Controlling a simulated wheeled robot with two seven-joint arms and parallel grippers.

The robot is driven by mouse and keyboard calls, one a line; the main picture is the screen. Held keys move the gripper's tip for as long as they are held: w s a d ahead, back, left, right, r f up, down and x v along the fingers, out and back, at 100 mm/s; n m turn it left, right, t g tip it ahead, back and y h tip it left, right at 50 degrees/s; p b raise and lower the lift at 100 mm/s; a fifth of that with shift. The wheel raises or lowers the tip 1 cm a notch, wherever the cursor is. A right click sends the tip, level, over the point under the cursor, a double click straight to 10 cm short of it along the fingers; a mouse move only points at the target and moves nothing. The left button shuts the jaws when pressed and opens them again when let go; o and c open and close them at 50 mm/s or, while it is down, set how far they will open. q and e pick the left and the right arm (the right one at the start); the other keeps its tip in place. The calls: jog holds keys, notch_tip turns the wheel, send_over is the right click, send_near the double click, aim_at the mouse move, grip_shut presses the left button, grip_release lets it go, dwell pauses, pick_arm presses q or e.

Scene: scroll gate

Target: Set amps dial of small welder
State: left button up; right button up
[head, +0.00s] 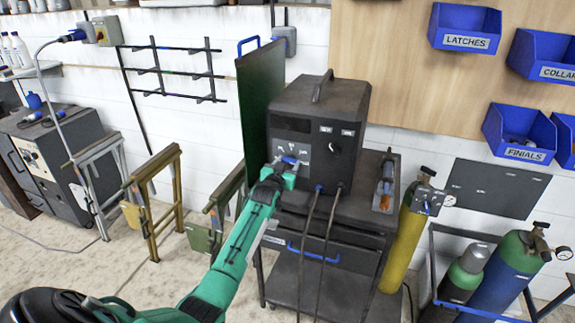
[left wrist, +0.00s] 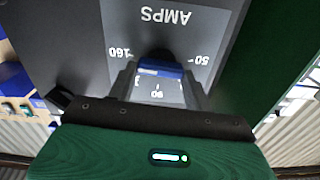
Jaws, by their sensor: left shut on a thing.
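The small welder (head: 345,108) is a dark box with a carry handle on top, standing on a dark cart. My left gripper (head: 287,167) reaches its front panel and is shut on the blue amps dial (head: 290,160). In the left wrist view the blue dial (left wrist: 160,69) sits between the fingers of my left gripper (left wrist: 160,82). The panel (left wrist: 200,25) around it appears upside down, with AMPS and marks reading 160, 90 and 50. The dial's pointer cannot be made out clearly. My right gripper is not in view.
A green panel (head: 258,100) stands just left of the welder. Two cables (head: 308,240) hang from its front over the cart (head: 360,225). A yellow gas cylinder (head: 405,240) stands at the cart's right. Metal stands (head: 158,190) and a larger dark machine (head: 50,160) are on the left.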

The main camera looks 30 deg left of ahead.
pick_arm(q)
jog(key=shift+n, duration=1.2)
jog(key=n, duration=0.3)
jog(key=shift+a+n, duration=0.1)
jog(key=shift+n, duration=0.2)
jog(key=n, duration=0.4)
jog(key=shift+a+f+n+b, duration=0.1)
jog(key=shift+n+b, duration=0.2)
jog(key=shift+b, duration=0.05)
jog(key=n, duration=0.4)
jog(key=shift+f+n, duration=0.2)
jog(key=shift+n, duration=1.8)
jog(key=o, duration=1)
jog(key=shift+a, duration=0.1)
jog(key=shift+c, duration=0.2)
